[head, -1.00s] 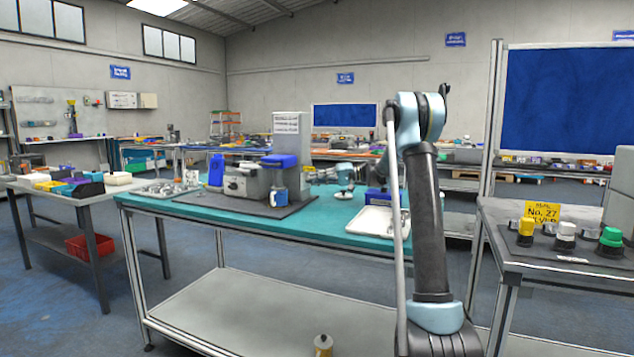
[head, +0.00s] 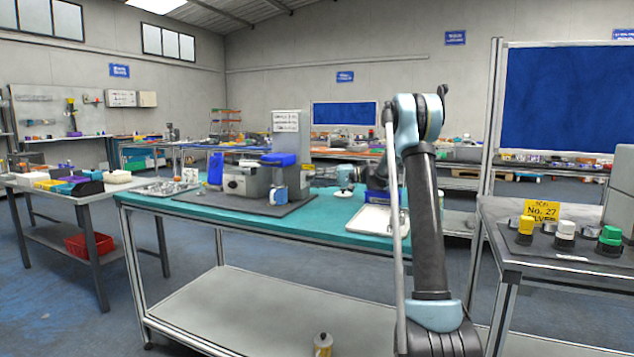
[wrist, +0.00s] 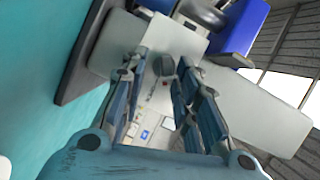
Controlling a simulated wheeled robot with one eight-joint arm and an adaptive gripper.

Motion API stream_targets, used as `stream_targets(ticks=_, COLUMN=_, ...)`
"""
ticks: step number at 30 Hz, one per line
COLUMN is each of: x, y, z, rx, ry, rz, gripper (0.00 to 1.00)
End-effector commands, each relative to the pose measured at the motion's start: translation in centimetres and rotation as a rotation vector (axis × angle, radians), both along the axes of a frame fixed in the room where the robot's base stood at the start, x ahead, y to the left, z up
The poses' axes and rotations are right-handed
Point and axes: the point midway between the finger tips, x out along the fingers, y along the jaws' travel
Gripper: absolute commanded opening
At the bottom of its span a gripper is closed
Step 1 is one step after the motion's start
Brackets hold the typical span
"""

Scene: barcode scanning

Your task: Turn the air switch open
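The grey and blue machine (head: 247,181) stands on a dark mat on the teal table, with a tall pale cabinet (head: 286,148) at its right rear. In the wrist view, a pale grey housing (wrist: 245,105) lies beyond my fingers. A small dark grey knob-like part (wrist: 167,66) shows between the fingertips; it may be the air switch, but I cannot tell for sure. My gripper (wrist: 163,60) is open, its two fingers apart on either side of that part. I cannot tell whether they touch it.
A blue bottle (head: 215,170) and a tray of small parts (head: 160,188) stand left of the machine. A white tray (head: 375,220) lies at the table's right, partly behind my arm. A side bench at the right holds coloured knobs (head: 565,231). Teal table (head: 265,226) is bare along its front.

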Motion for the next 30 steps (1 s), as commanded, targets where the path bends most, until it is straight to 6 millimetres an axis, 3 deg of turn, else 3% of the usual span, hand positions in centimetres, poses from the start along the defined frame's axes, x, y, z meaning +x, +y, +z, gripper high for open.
stream_targets(ticks=11, x=0.2, y=-0.6, z=0.3, rx=0.004, ry=0.0, rz=-0.004, gripper=0.3)
stream_targets(ticks=30, x=0.6, y=-10.8, z=1.1, rx=0.003, ry=0.001, rz=-0.004, gripper=0.3)
